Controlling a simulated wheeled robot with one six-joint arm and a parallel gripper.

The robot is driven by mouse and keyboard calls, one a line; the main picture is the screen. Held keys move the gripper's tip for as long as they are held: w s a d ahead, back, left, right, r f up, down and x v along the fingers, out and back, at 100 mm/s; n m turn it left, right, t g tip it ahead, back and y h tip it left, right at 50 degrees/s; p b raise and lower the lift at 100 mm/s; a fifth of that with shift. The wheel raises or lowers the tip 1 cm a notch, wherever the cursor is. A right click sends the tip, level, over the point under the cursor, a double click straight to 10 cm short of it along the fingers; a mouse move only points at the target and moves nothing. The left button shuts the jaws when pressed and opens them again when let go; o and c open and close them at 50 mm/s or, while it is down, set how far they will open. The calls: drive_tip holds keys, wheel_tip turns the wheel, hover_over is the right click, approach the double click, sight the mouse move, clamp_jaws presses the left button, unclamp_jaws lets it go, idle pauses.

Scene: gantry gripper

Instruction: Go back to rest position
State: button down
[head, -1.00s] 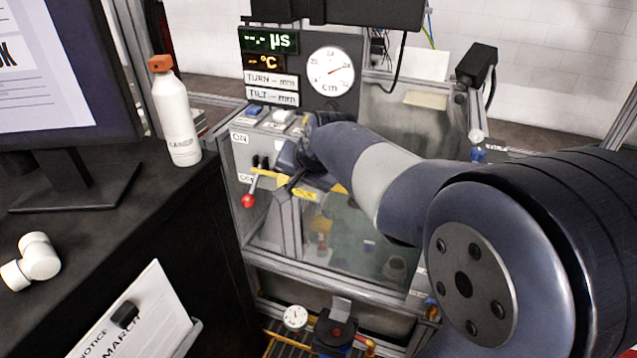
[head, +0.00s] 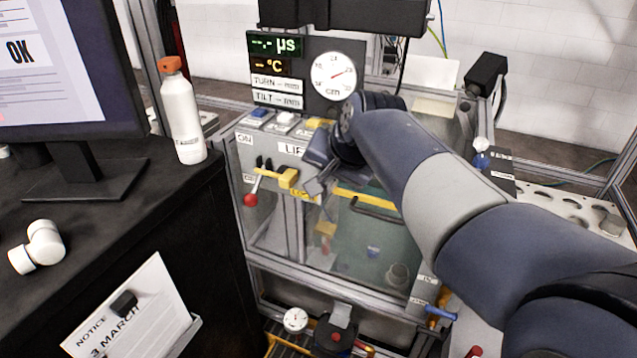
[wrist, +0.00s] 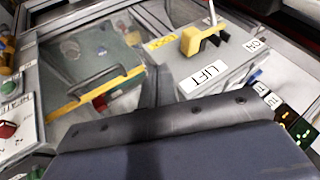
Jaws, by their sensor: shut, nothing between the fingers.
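My gripper (head: 314,188) is in front of the machine's control box, beside the yellow latch (head: 288,178) and apart from it as far as the head view shows. The fingers look shut with nothing held, and my wrist partly covers them. In the wrist view, my gripper's dark body fills the lower middle, with the LIFT label (wrist: 208,77) and the yellow latch (wrist: 193,41) beyond it. My arm (head: 440,200) reaches in from the lower right of the head view.
A lever with a red ball (head: 250,199) stands at the box's left. A glazed door with a yellow edge and dark handle (head: 376,209) is below my wrist. A white bottle (head: 184,115) and a monitor (head: 65,70) stand on the dark desk at left. A perforated plate (head: 575,207) is at right.

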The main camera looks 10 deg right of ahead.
drive_tip(key=v, duration=0.3)
drive_tip(key=shift+s+r, duration=0.1)
drive_tip(key=shift+r, duration=0.05)
